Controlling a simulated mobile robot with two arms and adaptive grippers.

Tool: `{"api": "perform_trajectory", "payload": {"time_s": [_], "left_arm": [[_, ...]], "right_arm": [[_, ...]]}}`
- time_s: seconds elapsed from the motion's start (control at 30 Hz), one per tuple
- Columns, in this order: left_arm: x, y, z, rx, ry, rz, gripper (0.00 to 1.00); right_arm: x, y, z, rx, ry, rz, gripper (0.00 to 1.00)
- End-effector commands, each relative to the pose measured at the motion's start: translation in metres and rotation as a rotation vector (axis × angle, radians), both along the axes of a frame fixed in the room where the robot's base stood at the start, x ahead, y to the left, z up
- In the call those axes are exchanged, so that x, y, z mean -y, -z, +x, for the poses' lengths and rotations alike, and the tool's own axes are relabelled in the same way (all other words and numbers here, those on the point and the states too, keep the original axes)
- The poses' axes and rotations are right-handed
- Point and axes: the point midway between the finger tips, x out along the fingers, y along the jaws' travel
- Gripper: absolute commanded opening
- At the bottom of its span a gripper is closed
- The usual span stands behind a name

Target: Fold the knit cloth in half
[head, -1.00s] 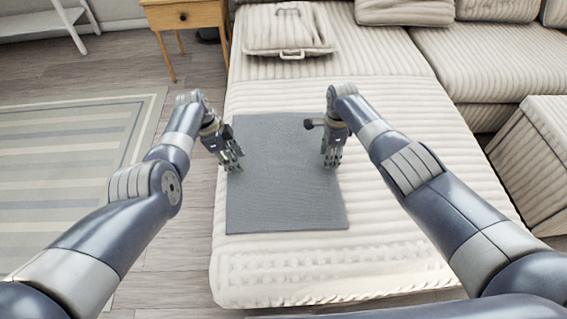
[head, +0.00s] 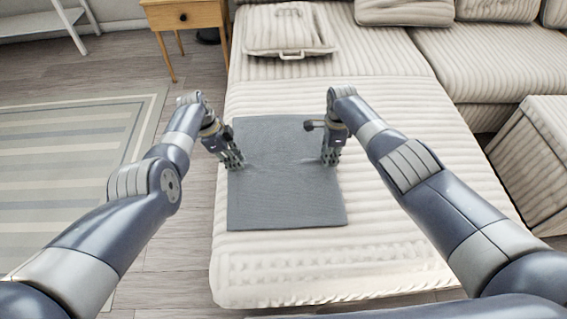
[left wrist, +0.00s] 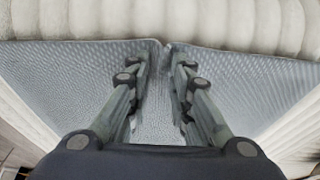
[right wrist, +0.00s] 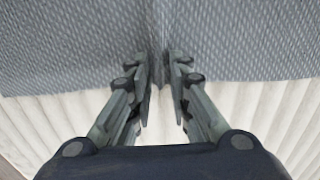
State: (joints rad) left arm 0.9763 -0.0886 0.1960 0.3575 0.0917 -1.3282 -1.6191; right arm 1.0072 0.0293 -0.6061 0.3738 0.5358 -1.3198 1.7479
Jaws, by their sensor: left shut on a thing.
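The grey knit cloth (head: 288,197) lies spread on the seat, with small creases running inward from both grippers. My left gripper (head: 236,162) is at its left edge. In the left wrist view, its fingers (left wrist: 166,75) are closed on a pinched fold of the cloth (left wrist: 60,70). My right gripper (head: 330,160) is at the right edge. In the right wrist view, its fingers (right wrist: 159,70) close around a raised ridge of the cloth (right wrist: 235,40). The fingertips partly hide both pinched spots.
The cloth rests on a cream ribbed sofa seat (head: 400,200). A cream cushion (head: 287,35) lies at the far end. A wooden side table (head: 185,18) stands at the back left, and a striped rug (head: 70,165) covers the floor at left.

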Motion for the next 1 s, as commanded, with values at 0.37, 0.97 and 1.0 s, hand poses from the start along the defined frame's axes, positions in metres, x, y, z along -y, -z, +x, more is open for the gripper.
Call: {"api": "perform_trajectory", "payload": {"time_s": [0.37, 0.97, 1.0], "left_arm": [[0.000, 0.005, -0.003, -0.006, 0.001, 0.002, 0.00], [0.000, -0.015, -0.002, -0.004, 0.000, 0.002, 0.00], [0.000, -0.018, -0.002, -0.004, 0.000, 0.002, 0.00]], "right_arm": [[0.001, 0.004, -0.002, -0.003, 0.000, -0.001, 0.00], [0.001, -0.015, -0.002, -0.003, 0.001, -0.001, 0.00], [0.000, -0.019, -0.002, -0.003, 0.001, -0.001, 0.00]]}}
